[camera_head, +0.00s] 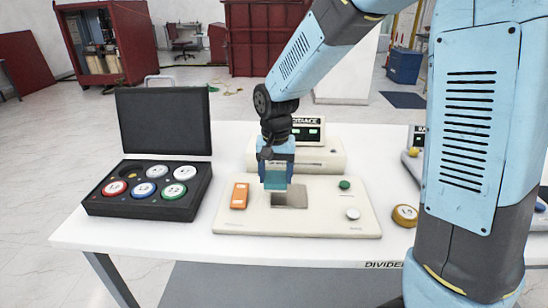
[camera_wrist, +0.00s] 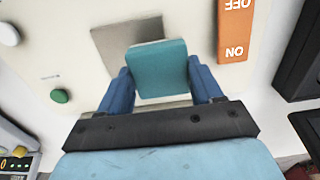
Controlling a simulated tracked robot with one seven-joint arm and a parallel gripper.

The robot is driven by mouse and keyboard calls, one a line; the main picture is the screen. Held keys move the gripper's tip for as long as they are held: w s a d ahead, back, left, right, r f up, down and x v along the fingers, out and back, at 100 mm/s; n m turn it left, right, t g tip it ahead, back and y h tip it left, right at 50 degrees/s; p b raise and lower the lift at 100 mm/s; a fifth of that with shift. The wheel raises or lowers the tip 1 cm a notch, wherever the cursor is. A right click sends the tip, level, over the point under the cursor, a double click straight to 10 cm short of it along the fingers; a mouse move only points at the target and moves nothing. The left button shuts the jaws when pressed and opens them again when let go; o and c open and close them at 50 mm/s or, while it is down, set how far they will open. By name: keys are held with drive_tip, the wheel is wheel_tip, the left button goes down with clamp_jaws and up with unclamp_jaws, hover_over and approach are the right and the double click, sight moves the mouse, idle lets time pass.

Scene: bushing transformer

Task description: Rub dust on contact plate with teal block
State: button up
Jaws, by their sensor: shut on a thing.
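My gripper (camera_head: 275,166) is shut on the teal block (camera_head: 275,180). In the wrist view the block (camera_wrist: 161,70) sits between the blue fingers of my gripper (camera_wrist: 160,82). The grey contact plate (camera_head: 291,196) is set in the cream panel of the device (camera_head: 330,222). In the head view the block is over or at the plate's left back part. In the wrist view it covers part of the plate (camera_wrist: 122,38). I cannot tell whether block and plate touch. I cannot make out dust on the plate.
An orange ON/OFF switch (camera_head: 240,196) is left of the plate. A green knob (camera_head: 344,184) and a white knob (camera_head: 353,214) are on its right. An open black case (camera_head: 150,208) with coloured round pieces stands at left. A yellow tape roll (camera_head: 405,215) lies at right.

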drive_tip(key=shift+w+r, duration=0.15)
drive_tip(key=shift+r, duration=2.45)
drive_tip(key=shift+a, duration=0.1)
